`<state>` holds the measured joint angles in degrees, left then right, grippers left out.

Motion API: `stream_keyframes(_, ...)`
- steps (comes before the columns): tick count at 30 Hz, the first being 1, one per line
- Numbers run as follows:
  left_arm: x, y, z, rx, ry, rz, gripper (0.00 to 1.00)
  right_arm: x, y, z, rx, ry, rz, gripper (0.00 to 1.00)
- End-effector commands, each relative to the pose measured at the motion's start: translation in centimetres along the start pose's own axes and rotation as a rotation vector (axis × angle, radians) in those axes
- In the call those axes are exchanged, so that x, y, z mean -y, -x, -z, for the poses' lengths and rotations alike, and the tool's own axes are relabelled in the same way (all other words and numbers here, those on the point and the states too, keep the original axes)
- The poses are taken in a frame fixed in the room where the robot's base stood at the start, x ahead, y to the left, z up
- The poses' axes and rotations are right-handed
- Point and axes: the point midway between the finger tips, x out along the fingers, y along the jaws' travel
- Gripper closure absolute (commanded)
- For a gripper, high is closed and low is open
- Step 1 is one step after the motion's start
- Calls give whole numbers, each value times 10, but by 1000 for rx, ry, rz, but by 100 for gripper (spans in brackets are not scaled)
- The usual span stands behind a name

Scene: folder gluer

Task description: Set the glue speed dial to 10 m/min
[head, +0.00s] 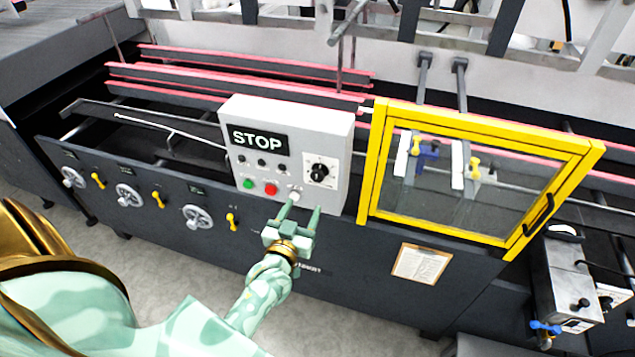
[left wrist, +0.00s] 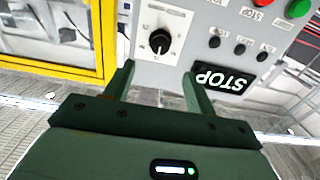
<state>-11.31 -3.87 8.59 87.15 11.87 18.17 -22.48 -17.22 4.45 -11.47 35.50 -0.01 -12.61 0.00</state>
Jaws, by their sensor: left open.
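The glue speed dial is a black knob (head: 319,172) on a white scale plate at the right of the grey control box (head: 338,125). It also shows in the left wrist view (left wrist: 159,41), upside down, just beyond the fingertips. The numbers on its scale are too small to read. My left gripper (head: 298,209) is open and empty, in front of the box's lower edge, below and left of the dial in the head view. In the left wrist view the dial lies between the lines of the two fingers (left wrist: 159,75), apart from them. My right gripper is not in view.
The box also carries a STOP display (head: 259,140), small black knobs, a green button (head: 249,183), a red button (head: 271,188) and a white button (head: 294,196). A yellow-framed clear guard (head: 375,165) stands close at the dial's right. Handwheels (head: 129,195) line the machine's front.

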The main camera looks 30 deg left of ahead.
Motion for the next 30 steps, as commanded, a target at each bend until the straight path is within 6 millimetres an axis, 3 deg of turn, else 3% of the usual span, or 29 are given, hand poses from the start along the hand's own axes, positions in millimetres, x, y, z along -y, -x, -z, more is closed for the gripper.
stream_keyframes(6,0,-58,-6,-3,0,0,44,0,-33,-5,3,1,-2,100)
stream_keyframes(12,0,-95,-5,1,0,-1,44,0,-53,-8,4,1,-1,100)
stream_keyframes(18,0,-111,-3,3,0,0,44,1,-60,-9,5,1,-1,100)
stream_keyframes(26,0,-113,-1,3,-1,-1,44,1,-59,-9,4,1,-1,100)
stream_keyframes(30,0,-112,-1,3,-1,-1,78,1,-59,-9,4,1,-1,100)
